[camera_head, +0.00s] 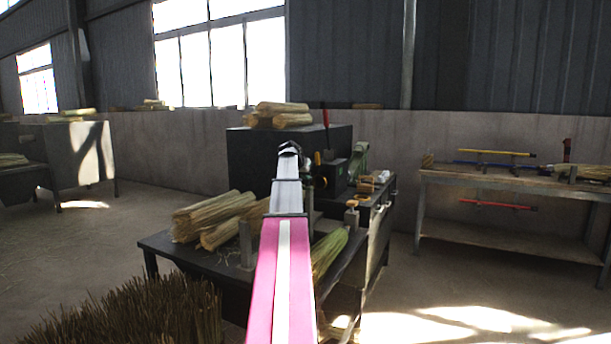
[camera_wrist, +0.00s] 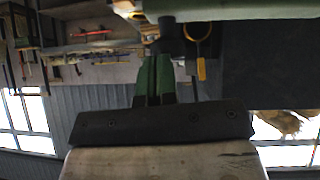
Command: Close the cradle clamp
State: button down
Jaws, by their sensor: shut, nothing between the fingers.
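My gripper (camera_wrist: 158,60) shows in the wrist view as two dark green fingers held together with nothing between them. In the head view my pink and white arm hides much of the bench, and its fingers cannot be made out. In the wrist view, which is upside down, a dark rounded part (camera_wrist: 171,42) lies right by the fingertips; contact cannot be told. A yellow handle (camera_wrist: 201,68) shows to its right, apart from the fingers. I cannot tell for certain which part is the cradle clamp or how far it is open.
A black bench (camera_head: 190,258) carries straw bundles (camera_head: 207,217) left of my arm. A side table (camera_head: 500,186) stands at the right. Bristles (camera_head: 130,315) fill the lower left.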

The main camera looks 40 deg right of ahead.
jog(key=shift+r, duration=0.1)
jog(key=d+r+v, duration=0.2)
jog(key=v, duration=1)
jog(key=shift+a+r, duration=0.25)
jog(key=shift+r, duration=0.05)
jog(key=shift+s, duration=0.2)
